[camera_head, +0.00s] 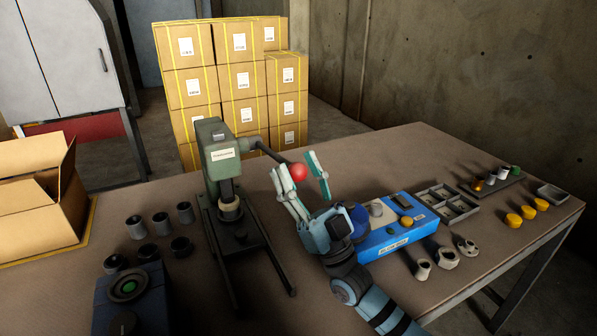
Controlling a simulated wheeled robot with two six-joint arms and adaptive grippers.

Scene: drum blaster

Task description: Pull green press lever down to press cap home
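The green press (216,160) stands on the table left of the picture's middle, with a dark base and rails. Its lever (268,151) is a dark rod that reaches right and ends in a red ball knob (298,172). Under the ram sits a pale round piece (230,207), perhaps the cap; its exact seating is too small to tell. My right gripper (301,172) has its two pale green fingers spread, one on each side of the red knob, with a gap visible on the right. My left gripper is not in view.
Several dark cylinders (161,222) and a dark blue device (128,290) stand left of the press. A blue box (405,240), a grey divided tray (449,198) and yellow caps (527,212) lie right. An open carton (40,190) is far left.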

